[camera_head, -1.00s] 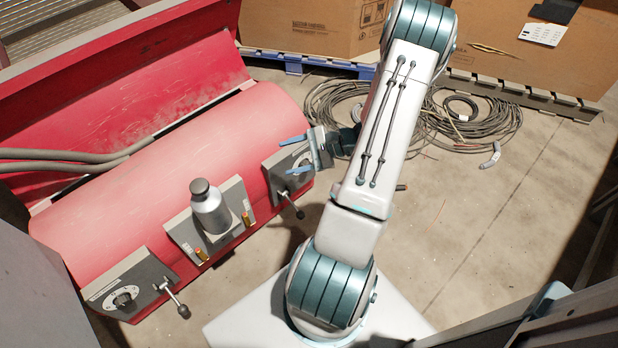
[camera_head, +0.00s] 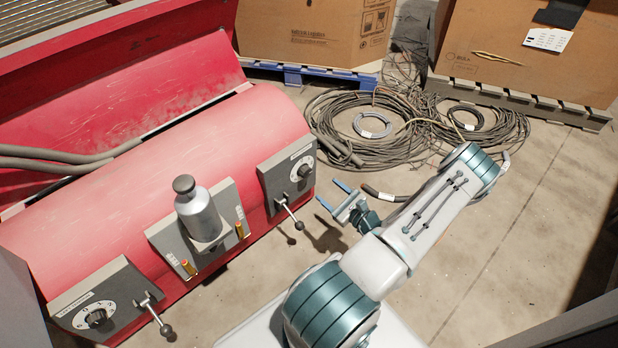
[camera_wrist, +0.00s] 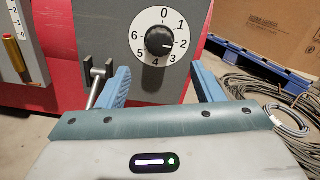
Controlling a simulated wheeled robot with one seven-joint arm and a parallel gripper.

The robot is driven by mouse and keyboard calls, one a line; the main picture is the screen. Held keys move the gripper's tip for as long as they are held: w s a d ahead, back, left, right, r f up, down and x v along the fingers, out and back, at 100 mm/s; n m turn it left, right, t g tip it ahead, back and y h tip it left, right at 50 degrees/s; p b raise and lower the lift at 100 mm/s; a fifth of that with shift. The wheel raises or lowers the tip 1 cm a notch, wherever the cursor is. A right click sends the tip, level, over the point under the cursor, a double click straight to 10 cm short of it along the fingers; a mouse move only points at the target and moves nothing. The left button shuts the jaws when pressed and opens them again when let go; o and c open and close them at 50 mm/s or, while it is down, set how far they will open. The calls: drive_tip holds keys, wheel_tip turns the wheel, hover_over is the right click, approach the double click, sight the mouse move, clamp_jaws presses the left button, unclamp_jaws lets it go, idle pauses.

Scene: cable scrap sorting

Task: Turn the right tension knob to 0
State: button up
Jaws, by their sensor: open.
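The right tension knob (camera_head: 303,170) is a black knob on a white dial, on a grey panel at the right end of the red drum. In the wrist view the knob (camera_wrist: 160,41) sits inside a ring of numbers from 0 at the top to 6. Its white mark appears to point to the right, close to 2. My gripper (camera_head: 333,194) is open and empty, apart from the panel. In the wrist view its blue fingers (camera_wrist: 158,75) stand below and either side of the dial.
A lever with a ball end (camera_head: 288,213) juts from the panel below the knob, near the left finger in the wrist view. A grey bottle-shaped weight (camera_head: 200,212) and the left knob (camera_head: 97,318) are further left. Cable coils (camera_head: 350,125) lie on the floor behind.

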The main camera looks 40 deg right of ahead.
sight(308, 174)
drive_tip(key=w+b, duration=0.1)
drive_tip(key=w, duration=0.2)
drive_tip(key=w+b, duration=0.1)
drive_tip(key=w, duration=0.3)
drive_tip(key=w+b, duration=0.1)
drive_tip(key=w, duration=0.2)
drive_tip(key=shift+w+a, duration=0.15)
drive_tip(key=shift+a, duration=0.25)
drive_tip(key=c, duration=1)
